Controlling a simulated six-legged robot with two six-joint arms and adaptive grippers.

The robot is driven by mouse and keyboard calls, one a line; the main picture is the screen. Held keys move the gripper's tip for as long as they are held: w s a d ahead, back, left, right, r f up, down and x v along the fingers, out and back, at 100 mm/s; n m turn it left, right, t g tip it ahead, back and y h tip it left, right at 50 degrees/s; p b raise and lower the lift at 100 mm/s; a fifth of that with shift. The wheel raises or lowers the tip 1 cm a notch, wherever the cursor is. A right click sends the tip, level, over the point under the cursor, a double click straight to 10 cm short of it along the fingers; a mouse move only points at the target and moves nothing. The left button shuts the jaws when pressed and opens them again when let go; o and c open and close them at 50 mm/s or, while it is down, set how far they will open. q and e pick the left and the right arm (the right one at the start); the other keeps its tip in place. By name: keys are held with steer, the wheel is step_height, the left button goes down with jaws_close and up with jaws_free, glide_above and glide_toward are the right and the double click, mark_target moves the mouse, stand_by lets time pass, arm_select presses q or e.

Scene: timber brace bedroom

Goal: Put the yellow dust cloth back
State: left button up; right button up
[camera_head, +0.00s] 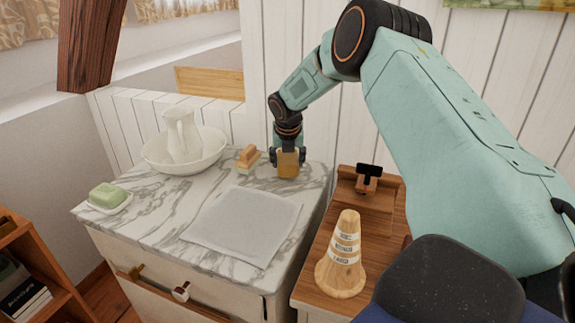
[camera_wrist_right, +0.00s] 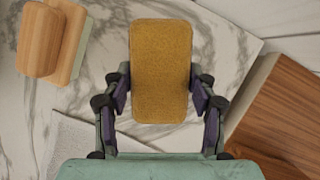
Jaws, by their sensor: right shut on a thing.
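The yellow dust cloth (camera_head: 288,164) is a small, block-like yellow piece at the back right of the marble-topped cabinet (camera_head: 165,218). It also shows in the right wrist view (camera_wrist_right: 161,70), upright in the picture between the fingers. My right gripper (camera_head: 287,157) points down from above and is shut on it; in the wrist view the fingers (camera_wrist_right: 160,88) press its two long sides. I cannot tell whether the cloth touches the marble. My left gripper is not in view.
A wooden brush (camera_head: 249,158) lies just left of the gripper. A white basin (camera_head: 210,154) with a jug (camera_head: 181,134), green soap on a dish (camera_head: 108,196) and a grey-white cloth (camera_head: 243,222) share the marble. A wooden cone (camera_head: 342,255) stands on the wooden cabinet at right.

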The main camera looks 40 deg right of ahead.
steer(key=shift+d+f, duration=0.1)
steer(key=shift+f, duration=0.5)
steer(key=shift+w+a, duration=0.15)
steer(key=shift+a, duration=0.1)
steer(key=o, duration=0.7)
steer(key=shift+d, duration=0.1)
steer(key=o, duration=0.3)
steer(key=shift+d+f, duration=0.1)
steer(key=shift+o, duration=0.5)
steer(key=shift+r, duration=0.2)
steer(key=p+v, duration=0.3)
steer(key=v, duration=0.9)
